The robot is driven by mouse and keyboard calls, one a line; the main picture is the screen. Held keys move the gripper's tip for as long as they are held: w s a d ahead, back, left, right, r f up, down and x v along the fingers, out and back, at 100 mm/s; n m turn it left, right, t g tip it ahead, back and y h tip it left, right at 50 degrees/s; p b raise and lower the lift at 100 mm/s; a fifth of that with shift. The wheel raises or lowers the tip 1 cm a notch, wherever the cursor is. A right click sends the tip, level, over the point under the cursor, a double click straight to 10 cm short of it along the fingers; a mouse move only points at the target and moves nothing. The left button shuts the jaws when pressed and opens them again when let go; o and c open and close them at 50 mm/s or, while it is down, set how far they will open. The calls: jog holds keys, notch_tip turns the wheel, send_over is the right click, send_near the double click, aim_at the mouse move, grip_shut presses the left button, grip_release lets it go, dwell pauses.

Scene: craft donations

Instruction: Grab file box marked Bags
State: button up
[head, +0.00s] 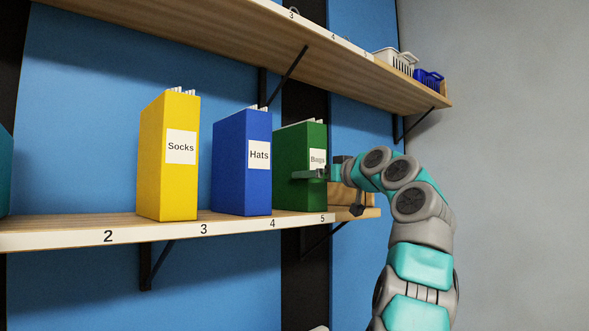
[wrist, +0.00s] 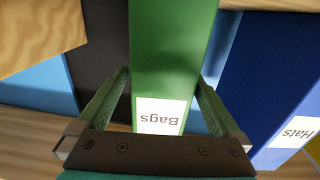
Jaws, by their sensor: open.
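The green file box marked Bags (head: 298,165) stands upright on the wooden shelf above number 5, with papers showing at its top. My gripper (head: 318,174) is at its front, by the white label. In the wrist view the green box (wrist: 168,50) appears upside down between the two fingers of my gripper (wrist: 164,95), one on each side. The fingers are apart and open. Contact with the box sides cannot be told. Part of the label in the head view is covered by a finger.
A blue file box marked Hats (head: 242,162) stands just left of the green box, and a yellow one marked Socks (head: 168,157) stands farther left. A wooden item (head: 352,198) sits right of the green box. An upper shelf (head: 235,42) with baskets (head: 394,62) runs above.

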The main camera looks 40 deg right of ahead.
jog(key=shift+w+f, duration=0.2)
jog(key=shift+w, duration=0.5)
jog(key=w, duration=0.3)
jog(key=w+p, duration=0.1)
jog(key=shift+w+f, duration=0.25)
jog(key=shift+f, duration=0.15)
jog(key=shift+a, duration=0.1)
grip_shut()
